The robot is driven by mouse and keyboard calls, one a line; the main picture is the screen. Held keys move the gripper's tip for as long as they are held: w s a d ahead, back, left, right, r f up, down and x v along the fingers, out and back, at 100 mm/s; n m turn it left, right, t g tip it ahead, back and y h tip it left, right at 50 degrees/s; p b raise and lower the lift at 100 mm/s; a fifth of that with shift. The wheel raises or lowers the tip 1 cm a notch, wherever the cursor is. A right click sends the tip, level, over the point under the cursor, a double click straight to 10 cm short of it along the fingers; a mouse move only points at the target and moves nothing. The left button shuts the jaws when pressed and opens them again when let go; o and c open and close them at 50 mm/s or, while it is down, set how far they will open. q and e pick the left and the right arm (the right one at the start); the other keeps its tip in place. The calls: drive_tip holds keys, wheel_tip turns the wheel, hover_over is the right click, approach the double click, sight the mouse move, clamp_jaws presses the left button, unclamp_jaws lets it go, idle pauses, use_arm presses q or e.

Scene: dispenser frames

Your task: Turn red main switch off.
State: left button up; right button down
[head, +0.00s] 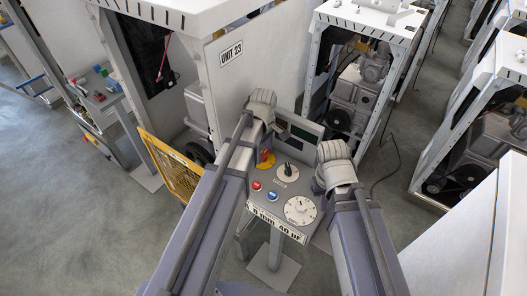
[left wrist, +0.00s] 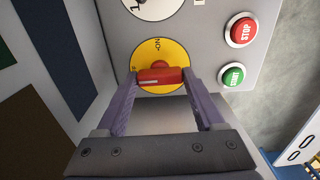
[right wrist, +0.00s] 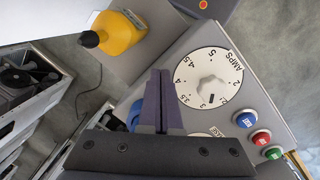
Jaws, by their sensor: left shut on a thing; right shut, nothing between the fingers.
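The red main switch (left wrist: 160,77) is a red handle on a round yellow plate (left wrist: 143,57) on the grey control panel. In the left wrist view the handle lies nearly level, its white stripe toward the left end. The ON mark is above it. My left gripper (left wrist: 163,78) is shut on the handle, one finger at each end. In the head view the yellow plate (head: 264,162) shows partly behind my left arm; the left fingers are hidden. My right gripper (right wrist: 158,98) is shut and empty near the AMPS dial (right wrist: 208,84). Its wrist (head: 335,172) is right of the panel.
The panel also carries a STOP button (left wrist: 240,30), a green START button (left wrist: 233,74), a blue button (head: 272,196) and a black selector (head: 287,172). The UNIT 23 cabinet (head: 230,75) stands behind.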

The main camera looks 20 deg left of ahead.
sight(263, 154)
use_arm(q)
drive_tip(key=o, duration=1.4)
drive_tip(key=shift+r, duration=0.15)
use_arm(e)
drive_tip(key=shift+r, duration=0.15)
use_arm(q)
wheel_tip(263, 154, up, 8)
drive_tip(key=p, duration=0.8)
drive_tip(key=shift+f, duration=0.2)
use_arm(e)
wheel_tip(263, 154, up, 8)
drive_tip(key=shift+f, duration=0.25)
use_arm(q)
drive_tip(key=shift+s+f, duration=0.1)
